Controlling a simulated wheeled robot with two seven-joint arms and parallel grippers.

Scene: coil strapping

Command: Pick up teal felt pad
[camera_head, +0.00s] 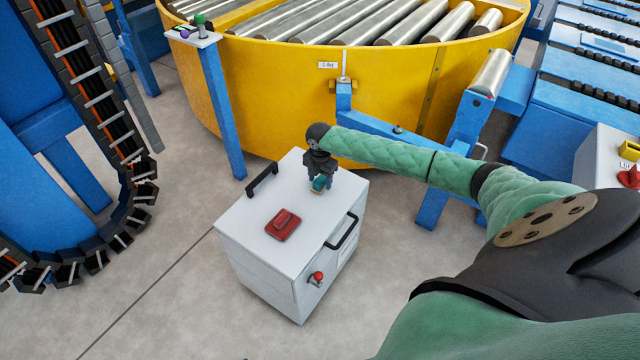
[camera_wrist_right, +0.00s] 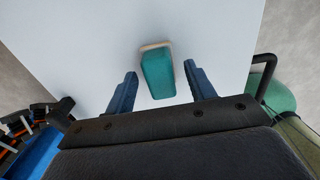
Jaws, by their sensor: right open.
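The teal felt pad (camera_head: 320,184) is a small block with a tan layer at one end. It stands on the white cabinet top (camera_head: 250,212), below my right gripper (camera_head: 319,180). In the right wrist view the pad (camera_wrist_right: 158,75) lies between and slightly ahead of the two blue fingers of my right gripper (camera_wrist_right: 160,88). The fingers are apart, with a gap on each side of the pad, and do not appear to touch it. My left gripper does not show.
A red block (camera_head: 283,224) lies on the cabinet top. Black handles (camera_head: 262,179) rise at its edges, and a red knob (camera_head: 317,277) is on its side. A yellow roller turntable (camera_head: 260,90) and a blue post (camera_head: 222,112) stand behind. Grey floor is free at the front left.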

